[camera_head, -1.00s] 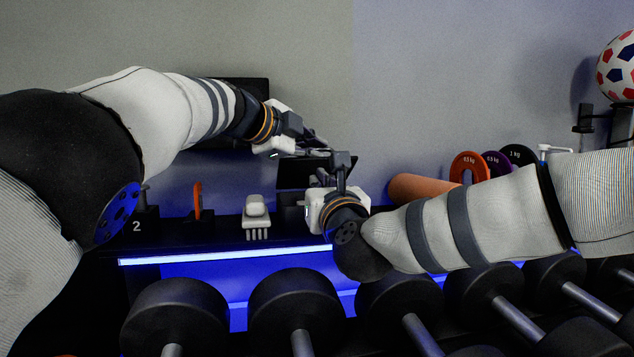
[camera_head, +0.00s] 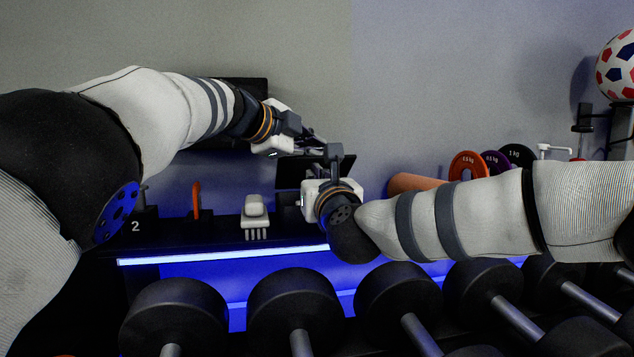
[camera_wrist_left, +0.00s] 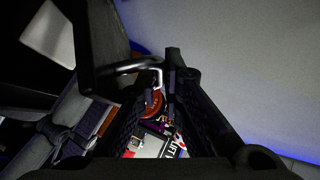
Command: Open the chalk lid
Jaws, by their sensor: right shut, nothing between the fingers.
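A dark box (camera_head: 287,199), which looks like the chalk box, sits on the rack's upper shelf, mostly hidden behind my right gripper. A dark flat panel (camera_head: 290,173), apparently its lid, stands tilted up above it. My right gripper (camera_head: 334,150) points up, shut and empty, in front of the panel; I cannot tell whether it touches it. My left gripper (camera_head: 322,146) reaches in from the upper left, its tips close to the panel's top edge and the right fingers. In the left wrist view its fingers (camera_wrist_left: 168,98) are apart, with nothing clearly held between them.
A white brush-like item (camera_head: 255,212) and an orange-edged item (camera_head: 196,200) stand left on the shelf. An orange roller (camera_head: 408,184) and weight plates (camera_head: 468,166) are at right. Dumbbells (camera_head: 295,300) fill the rack below. A ball (camera_head: 616,66) is upper right.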

